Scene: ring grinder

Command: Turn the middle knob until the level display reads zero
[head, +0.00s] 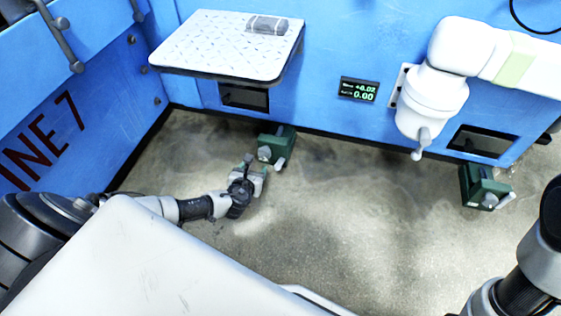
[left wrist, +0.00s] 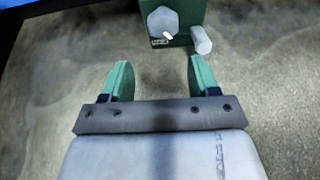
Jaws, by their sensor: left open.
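The level display (head: 358,90) is a small black panel on the blue wall. Its upper line seems to read +8.02 and its lower line 0.00. A left green box (head: 275,143) carries a pale grey faceted knob (head: 264,153) and a light cylindrical handle (head: 281,164). In the left wrist view the same knob (left wrist: 163,20) and handle (left wrist: 201,40) are near the top edge. My left gripper (head: 256,168) is open and empty, just short of the knob, not touching it. A right green box (head: 478,185) has a similar grey handle. My right gripper is out of view.
A white tray-like shelf (head: 215,50) projects from the wall above the left box. A white housing (head: 432,95) with a grey lever (head: 421,143) hangs on the wall at right. The grey floor (head: 360,210) between the boxes is clear.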

